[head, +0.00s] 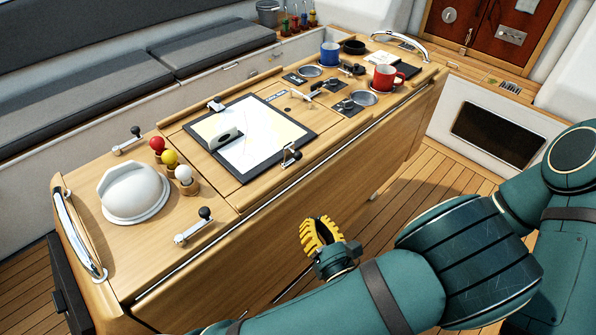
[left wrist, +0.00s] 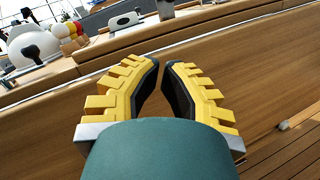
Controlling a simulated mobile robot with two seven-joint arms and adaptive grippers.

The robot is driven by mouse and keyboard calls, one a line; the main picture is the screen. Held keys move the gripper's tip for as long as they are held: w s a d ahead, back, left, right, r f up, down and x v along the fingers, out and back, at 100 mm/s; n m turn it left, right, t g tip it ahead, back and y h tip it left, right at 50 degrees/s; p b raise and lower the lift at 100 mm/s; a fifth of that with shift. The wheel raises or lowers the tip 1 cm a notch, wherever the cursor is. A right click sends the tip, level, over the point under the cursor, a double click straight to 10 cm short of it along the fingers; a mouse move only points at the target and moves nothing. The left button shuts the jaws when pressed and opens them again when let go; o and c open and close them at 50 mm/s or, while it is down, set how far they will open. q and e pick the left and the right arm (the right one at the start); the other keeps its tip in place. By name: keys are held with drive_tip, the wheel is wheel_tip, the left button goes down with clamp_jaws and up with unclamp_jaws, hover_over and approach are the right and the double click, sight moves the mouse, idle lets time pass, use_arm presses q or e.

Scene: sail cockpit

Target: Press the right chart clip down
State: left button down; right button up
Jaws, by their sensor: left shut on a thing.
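The chart (head: 262,128) lies on a dark board on the wooden table. The right chart clip (head: 291,156), a small metal and dark part, stands up at the chart's near right edge. The other clip (head: 215,104) sits at the far left edge. A grey metal piece at the top of the left wrist view (left wrist: 166,8) looks like the right clip. My left gripper (head: 313,226), with yellow ribbed fingers, is in front of the table's side, apart from the clip. Its fingertips (left wrist: 161,62) are close together, and no object shows between them. My right gripper is out of view.
A white dome (head: 134,191), coloured balls (head: 170,158) and a black-knobbed lever (head: 195,226) stand to the left. Blue (head: 330,53) and red (head: 384,77) mugs stand farther back. The wooden floor right of the table is clear.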

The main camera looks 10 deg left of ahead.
use_arm(q)
approach(287, 157)
drive_tip(key=a+f, duration=0.1)
drive_tip(key=w+a+f, duration=0.1)
drive_tip(key=shift+w+a, duration=0.2)
drive_tip(key=shift+a, duration=0.1)
drive_tip(key=shift+w+a+r, duration=0.15)
drive_tip(key=shift+w+r, duration=0.65)
drive_tip(key=shift+r, duration=0.1)
drive_tip(key=shift+w+a+r, duration=0.1)
drive_tip(key=shift+w+r, duration=0.4)
drive_tip(key=shift+r, duration=0.05)
drive_tip(key=shift+r+g+p, duration=0.25)
drive_tip(key=shift+g+p, duration=0.05)
drive_tip(key=shift+p, duration=0.25)
